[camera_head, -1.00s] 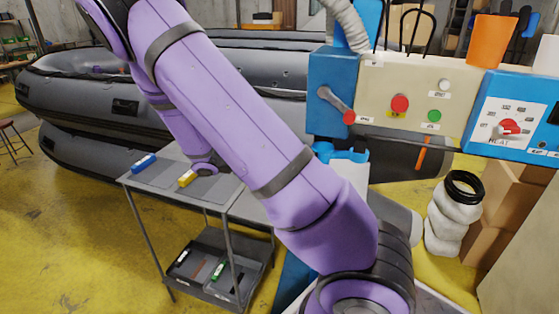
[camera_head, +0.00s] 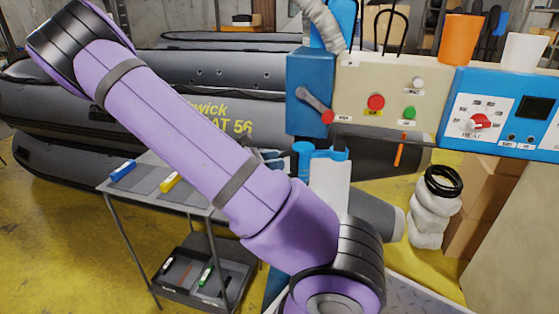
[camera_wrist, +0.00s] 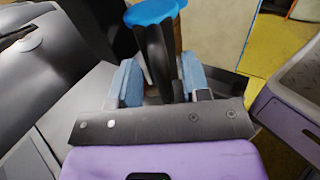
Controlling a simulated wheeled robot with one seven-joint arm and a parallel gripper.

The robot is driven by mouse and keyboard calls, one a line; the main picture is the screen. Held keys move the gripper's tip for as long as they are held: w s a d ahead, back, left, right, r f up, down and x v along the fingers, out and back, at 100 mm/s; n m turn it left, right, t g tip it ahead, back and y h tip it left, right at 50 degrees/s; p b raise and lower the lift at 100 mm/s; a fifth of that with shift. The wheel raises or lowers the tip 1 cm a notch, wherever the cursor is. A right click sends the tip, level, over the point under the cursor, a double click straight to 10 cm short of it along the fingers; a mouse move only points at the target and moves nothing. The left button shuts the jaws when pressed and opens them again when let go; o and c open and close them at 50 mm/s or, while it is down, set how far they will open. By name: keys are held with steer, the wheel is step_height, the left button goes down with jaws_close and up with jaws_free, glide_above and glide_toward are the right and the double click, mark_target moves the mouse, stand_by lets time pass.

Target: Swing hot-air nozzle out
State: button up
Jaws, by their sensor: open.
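The machine's cream panel (camera_head: 385,98) stands at right, with a blue box (camera_head: 310,90) at its left end carrying a grey lever with a red knob (camera_head: 327,117). Below the box is a blue cylinder-shaped part (camera_head: 303,150). In the wrist view, my gripper (camera_wrist: 160,78) is open, with pale blue pads either side of a dark curved piece (camera_wrist: 155,55) under a round blue top (camera_wrist: 151,12). I cannot tell whether either pad touches it, or whether it is the nozzle. In the head view my arm mostly hides the gripper.
A grey table (camera_head: 145,185) stands left of the machine, with a blue tool (camera_head: 122,170) and a yellow tool (camera_head: 171,181) on it. Grey inflatable boats (camera_head: 150,90) lie behind. Orange (camera_head: 460,40) and white (camera_head: 524,52) cups stand on the machine.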

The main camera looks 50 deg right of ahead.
steer(key=shift+x, duration=0.85)
jaws_close()
steer(key=shift+a, duration=0.1)
